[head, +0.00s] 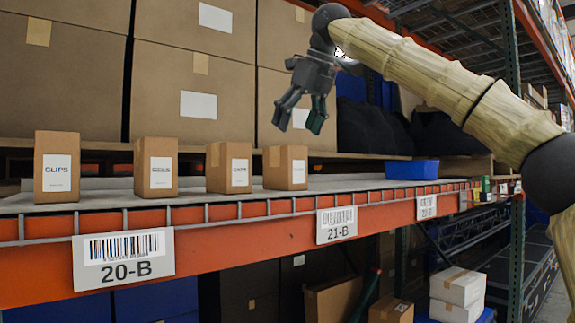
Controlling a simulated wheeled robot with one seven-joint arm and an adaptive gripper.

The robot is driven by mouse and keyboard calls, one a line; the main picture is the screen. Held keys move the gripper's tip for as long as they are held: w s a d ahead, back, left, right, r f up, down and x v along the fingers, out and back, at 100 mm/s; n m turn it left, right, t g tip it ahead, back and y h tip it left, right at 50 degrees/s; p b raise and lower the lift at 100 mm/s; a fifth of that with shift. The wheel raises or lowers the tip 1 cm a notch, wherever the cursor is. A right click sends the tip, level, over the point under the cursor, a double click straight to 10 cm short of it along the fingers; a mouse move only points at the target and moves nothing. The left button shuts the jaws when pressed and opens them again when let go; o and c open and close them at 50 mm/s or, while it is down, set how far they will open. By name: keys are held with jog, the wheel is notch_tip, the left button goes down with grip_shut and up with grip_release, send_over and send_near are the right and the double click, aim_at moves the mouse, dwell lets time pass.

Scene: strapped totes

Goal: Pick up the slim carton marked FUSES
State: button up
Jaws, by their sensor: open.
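Several small brown cartons stand upright in a row on the shelf, each with a white label. The leftmost carton (56,150) reads CLIPS. The second carton (157,152) has a short word that looks like GELS or similar. The labels on the third carton (229,180) and the fourth carton (285,180) are too small to read surely. I cannot tell which one is marked FUSES. My gripper (300,124) is open and empty, pointing down, and shows above the fourth carton in the picture, apart from it.
The shelf has an orange front beam (270,236) with a wire lip and tags, 20-B (124,260) and 21-B (336,226). Large boxes (190,90) stand behind the cartons. A blue bin (412,170) sits farther right, with bare shelf between it and the fourth carton.

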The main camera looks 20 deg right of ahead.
aim_at(284, 151)
jog(key=w+f, duration=0.1)
jog(key=w, duration=0.1)
jog(key=w+a+f, duration=0.1)
jog(key=w+f, duration=0.1)
jog(key=shift+w, duration=0.15)
jog(key=shift+s+a+f+p, duration=0.2)
jog(key=shift+f+p, duration=0.2)
jog(key=shift+f, duration=0.15)
jog(key=shift+s+a+f+p, duration=0.1)
jog(key=shift+s+f+p, duration=0.1)
jog(key=shift+f+p, duration=0.3)
jog(key=shift+w+a+f, duration=0.25)
jog(key=shift+w+f, duration=0.4)
jog(key=shift+w, duration=0.25)
jog(key=shift+s+d+r, duration=0.15)
jog(key=shift+s+r, duration=0.1)
jog(key=shift+s, duration=0.3)
jog(key=shift+w+f, duration=0.3)
jog(key=shift+w, duration=0.05)
jog(key=shift+s, duration=0.25)
jog(key=shift+w, duration=0.15)
jog(key=c, duration=1.3)
